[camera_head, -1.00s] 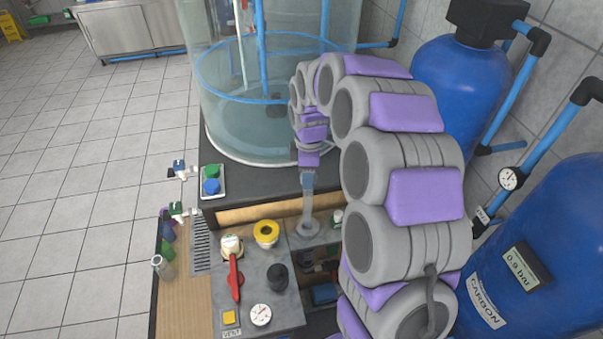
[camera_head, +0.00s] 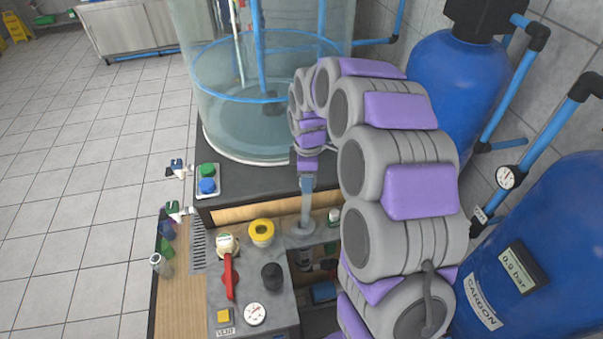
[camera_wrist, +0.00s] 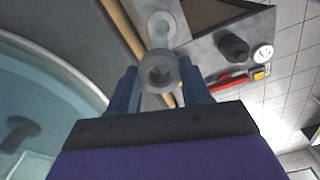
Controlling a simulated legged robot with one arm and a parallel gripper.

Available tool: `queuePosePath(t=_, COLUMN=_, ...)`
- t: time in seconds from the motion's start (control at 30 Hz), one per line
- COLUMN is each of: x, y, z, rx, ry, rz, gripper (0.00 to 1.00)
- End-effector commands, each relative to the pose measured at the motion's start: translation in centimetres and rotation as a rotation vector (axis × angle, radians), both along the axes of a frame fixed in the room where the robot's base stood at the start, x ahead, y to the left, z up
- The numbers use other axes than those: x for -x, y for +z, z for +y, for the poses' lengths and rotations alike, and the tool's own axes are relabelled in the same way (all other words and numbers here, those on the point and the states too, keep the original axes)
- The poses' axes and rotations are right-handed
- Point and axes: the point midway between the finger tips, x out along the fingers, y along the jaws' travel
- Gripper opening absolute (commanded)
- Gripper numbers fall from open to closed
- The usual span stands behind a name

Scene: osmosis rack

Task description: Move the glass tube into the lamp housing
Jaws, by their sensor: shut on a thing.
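My gripper (camera_head: 306,184) points down over the rack. In the wrist view its two blue fingers (camera_wrist: 160,84) stand on either side of the glass tube, whose round grey open end (camera_wrist: 158,72) faces the camera. The tube (camera_head: 306,208) hangs upright below the fingers in the head view. Its lower end meets or stands just above a pale round collar (camera_head: 302,229) in the grey panel, which seems to be the lamp housing; the collar also shows in the wrist view (camera_wrist: 160,22). I cannot tell whether the tube is inside it or how deep.
A yellow ring (camera_head: 261,232), a red-handled valve (camera_head: 229,276), a black knob (camera_head: 272,276) and a gauge (camera_head: 255,314) stand on the panel left of the tube. A large clear tank (camera_head: 225,125) stands behind. Blue vessels (camera_head: 435,90) stand to the right.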

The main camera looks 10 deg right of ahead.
Motion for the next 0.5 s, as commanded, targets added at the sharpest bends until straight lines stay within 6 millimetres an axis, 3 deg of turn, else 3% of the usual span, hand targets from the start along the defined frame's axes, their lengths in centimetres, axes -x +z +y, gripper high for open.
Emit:
queuePosePath(t=0.27, x=0.0, y=-2.1, z=1.4, rx=0.012, ry=0.004, rz=0.000, gripper=0.31)
queuePosePath(t=0.5, x=0.0, y=-2.1, z=0.7, rx=0.006, ry=0.003, rz=-0.002, gripper=0.31)
